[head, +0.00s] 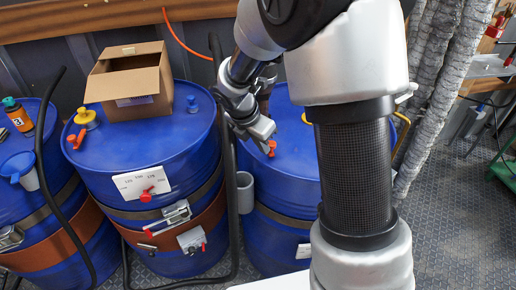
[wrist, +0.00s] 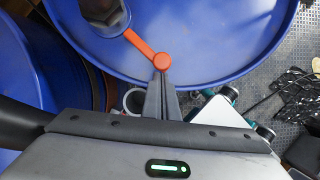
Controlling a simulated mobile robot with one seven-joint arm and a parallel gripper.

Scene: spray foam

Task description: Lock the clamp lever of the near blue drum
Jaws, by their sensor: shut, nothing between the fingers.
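Several blue drums stand in a row. The middle drum (head: 150,150) has a metal clamp (head: 176,213) with a red tip on its front band. Nothing is held.
An open cardboard box (head: 130,82) sits on the middle drum near a yellow cap (head: 86,117). A black hose (head: 228,170) and a grey cup (head: 245,190) are between the middle and right drums. Birch trunks (head: 438,75) stand at right. Metal floor (head: 450,220) is open there.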

